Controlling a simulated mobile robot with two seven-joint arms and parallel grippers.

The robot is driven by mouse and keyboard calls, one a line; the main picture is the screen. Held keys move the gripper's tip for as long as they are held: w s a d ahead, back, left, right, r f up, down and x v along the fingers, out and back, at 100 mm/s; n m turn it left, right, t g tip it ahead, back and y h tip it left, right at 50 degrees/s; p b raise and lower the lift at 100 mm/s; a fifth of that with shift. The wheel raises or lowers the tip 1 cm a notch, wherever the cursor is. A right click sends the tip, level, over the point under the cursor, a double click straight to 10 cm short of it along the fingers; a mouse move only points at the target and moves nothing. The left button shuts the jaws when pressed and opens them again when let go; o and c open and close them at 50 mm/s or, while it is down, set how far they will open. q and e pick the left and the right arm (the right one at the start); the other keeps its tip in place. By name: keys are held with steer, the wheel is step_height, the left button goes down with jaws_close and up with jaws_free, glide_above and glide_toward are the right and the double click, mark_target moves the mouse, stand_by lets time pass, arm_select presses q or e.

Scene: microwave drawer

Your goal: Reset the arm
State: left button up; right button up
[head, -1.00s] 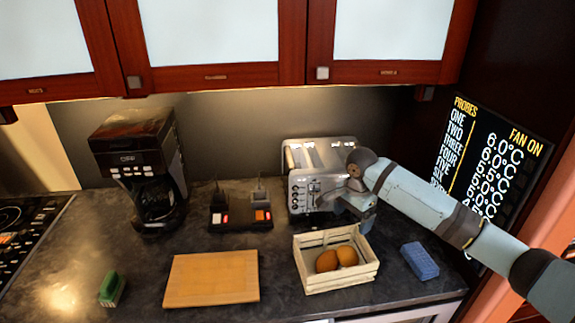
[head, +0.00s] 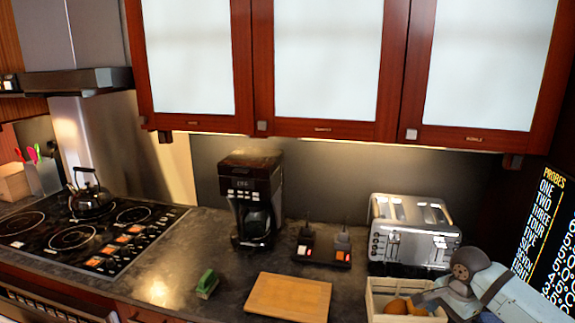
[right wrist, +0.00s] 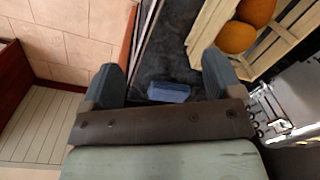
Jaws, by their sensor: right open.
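My right arm comes in at the lower right of the head view, its wrist in front of the wooden crate and below the toaster. In the right wrist view my right gripper (right wrist: 162,78) is open, with its two fingers wide apart and nothing between them. A blue sponge (right wrist: 169,92) lies on the dark counter beyond the fingers. My left gripper is not in view.
The wooden crate (head: 375,303) holds orange-brown round items (head: 397,306). The toaster (head: 412,235) stands behind it. A cutting board (head: 288,297), green brush (head: 207,283), coffee maker (head: 252,200) and stove (head: 75,237) are farther left. Cabinets (head: 325,65) hang above.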

steer(key=s+a+f+n+t+y, duration=0.2)
steer(key=s+a+f+n, duration=0.2)
steer(key=a+f, duration=0.35)
steer(key=s+a+f+n+t+y, duration=0.1)
steer(key=s+a+f+n+t, duration=0.1)
steer(key=s+a+f+n, duration=0.35)
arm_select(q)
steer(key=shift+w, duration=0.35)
arm_select(e)
steer(key=s+a+f+n+t, duration=0.2)
steer(key=s+f+n+t, duration=0.1)
steer(key=s, duration=0.5)
steer(key=s+a+f+n+t, duration=0.2)
steer(key=s+f+n+t, duration=0.1)
steer(key=s, duration=0.6)
steer(key=shift+f+n, duration=0.3)
steer(key=shift+n, duration=0.45)
